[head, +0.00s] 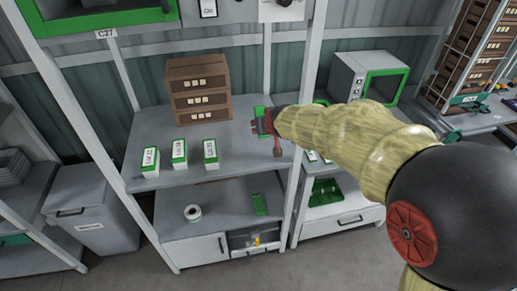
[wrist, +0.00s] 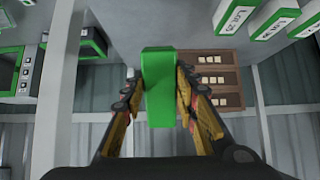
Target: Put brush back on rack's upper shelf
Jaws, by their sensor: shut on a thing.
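In the head view only a bit of green shows beside the fingers. The gripper is at the right end of the rack's grey shelf (head: 235,135), near the right post. I cannot tell whether the brush touches the shelf.
The grey shelf bears a brown drawer unit (head: 198,92) and white-green boxes (head: 179,154). A white roll (head: 193,212) and a flat green item (head: 259,204) lie on the lower shelf. The rack's white post (head: 305,120) stands close to my gripper. A green-framed machine (head: 368,78) is right.

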